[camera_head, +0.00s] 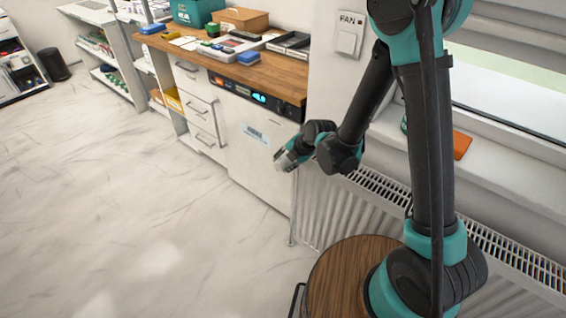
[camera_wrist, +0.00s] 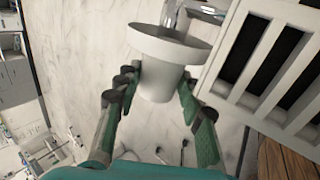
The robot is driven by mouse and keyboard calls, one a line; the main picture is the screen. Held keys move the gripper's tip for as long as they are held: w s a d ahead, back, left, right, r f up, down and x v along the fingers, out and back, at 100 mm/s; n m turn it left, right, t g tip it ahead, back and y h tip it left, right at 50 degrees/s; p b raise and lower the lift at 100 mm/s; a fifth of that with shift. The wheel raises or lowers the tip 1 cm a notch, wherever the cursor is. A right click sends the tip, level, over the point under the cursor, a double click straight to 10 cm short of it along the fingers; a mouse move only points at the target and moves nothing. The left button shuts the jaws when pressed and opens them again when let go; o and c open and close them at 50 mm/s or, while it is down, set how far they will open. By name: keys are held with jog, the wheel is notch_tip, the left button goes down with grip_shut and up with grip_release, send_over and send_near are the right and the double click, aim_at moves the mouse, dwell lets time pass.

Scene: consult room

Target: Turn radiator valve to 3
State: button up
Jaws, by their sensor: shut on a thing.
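The radiator valve head (camera_wrist: 158,75) is a white, tapered knob with a wide flange, in the middle of the wrist view. My gripper (camera_wrist: 160,92) has its green-padded fingers on both sides of the knob and is shut on it. A metal pipe fitting shows just beyond the flange. In the head view my gripper (camera_head: 284,161) is at the left end of the white radiator (camera_head: 335,212), low beside the cabinet. The valve is mostly hidden there by the gripper. I cannot read any number on the knob in either view.
The radiator grille (camera_wrist: 262,70) is close on the right in the wrist view. A dishwasher-like white front (camera_head: 258,150) under the wooden counter (camera_head: 180,45) stands just behind my gripper. A windowsill (camera_head: 500,170) with an orange item (camera_head: 461,145) is above the radiator. The floor at left is clear.

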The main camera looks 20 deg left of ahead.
dwell(0.4)
jog(key=o, duration=1.2)
jog(key=shift+c, duration=0.2)
jog(key=v, duration=1.2)
jog(key=shift+d, duration=0.25)
